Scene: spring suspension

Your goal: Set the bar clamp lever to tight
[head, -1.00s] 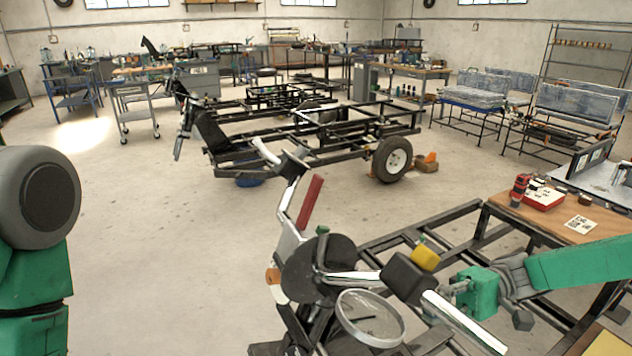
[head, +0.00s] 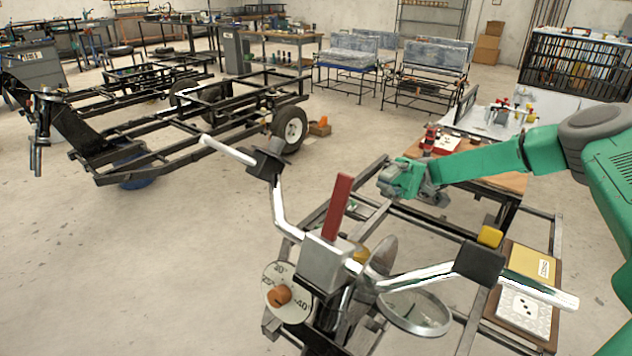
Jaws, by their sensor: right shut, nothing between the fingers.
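The red lever (head: 337,207) stands nearly upright, its top leaning slightly right. It rises from a grey block (head: 325,260) at the middle of the chrome handlebar (head: 281,205); I take it for the bar clamp lever. Below the block, a pale round dial (head: 287,292) with degree marks and an orange knob faces me. My right gripper (head: 384,180) is shut and empty. In the picture it is to the right of the lever and a little above it, apart from it. My left gripper is out of view.
A round mirror (head: 415,312) and a black grip block with a yellow top (head: 480,260) are on the handlebar's right side. A black frame (head: 420,215) lies behind it. A wooden table (head: 500,183) stands beyond my gripper.

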